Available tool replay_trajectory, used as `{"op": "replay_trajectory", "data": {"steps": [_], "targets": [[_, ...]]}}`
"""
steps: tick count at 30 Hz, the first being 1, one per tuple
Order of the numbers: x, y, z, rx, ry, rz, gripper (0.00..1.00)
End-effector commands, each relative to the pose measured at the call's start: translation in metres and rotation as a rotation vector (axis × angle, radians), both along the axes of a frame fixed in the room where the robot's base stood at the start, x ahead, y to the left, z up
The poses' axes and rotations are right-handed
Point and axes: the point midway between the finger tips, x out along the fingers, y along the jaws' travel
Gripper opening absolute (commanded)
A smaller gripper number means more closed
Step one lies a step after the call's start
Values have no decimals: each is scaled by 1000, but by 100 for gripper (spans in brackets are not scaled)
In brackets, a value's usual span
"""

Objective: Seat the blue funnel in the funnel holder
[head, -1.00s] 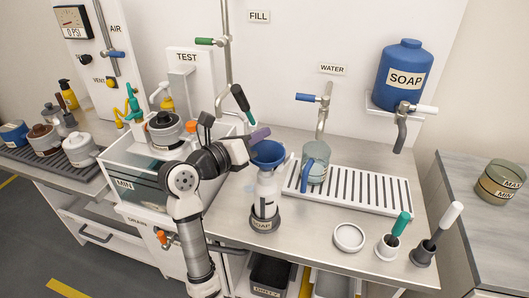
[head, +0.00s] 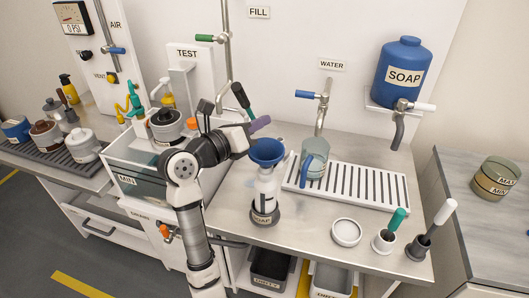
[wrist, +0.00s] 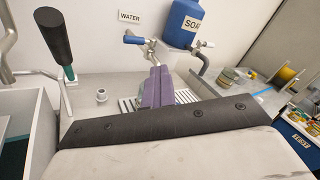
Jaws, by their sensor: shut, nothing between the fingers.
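The blue funnel (head: 267,150) sits upright in the mouth of a white bottle (head: 266,186), whose base carries a SOAP label, on the steel counter. My gripper (head: 260,123) has purple fingers, which are shut and empty. They are above and slightly left of the funnel, apart from it. In the wrist view, my gripper (wrist: 157,88) points toward the water tap, and the funnel is not visible.
A clear jug with a blue handle (head: 314,165) stands on the slotted drain tray (head: 360,187). A black-handled lever (head: 241,96) is close to my gripper. A white round dish (head: 346,232) and two brush holders stand at the front right. A water basin (head: 130,160) is left.

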Motion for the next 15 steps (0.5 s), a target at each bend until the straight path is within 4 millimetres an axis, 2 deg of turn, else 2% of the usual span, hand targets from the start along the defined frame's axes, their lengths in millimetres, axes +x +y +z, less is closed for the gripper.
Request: {"op": "replay_trajectory", "data": {"steps": [2, 8, 15], "targets": [[0, 0, 0, 0, 0, 0, 0], [0, 0, 0, 0, 0, 0, 23], [0, 0, 0, 0, 0, 0, 23]]}}
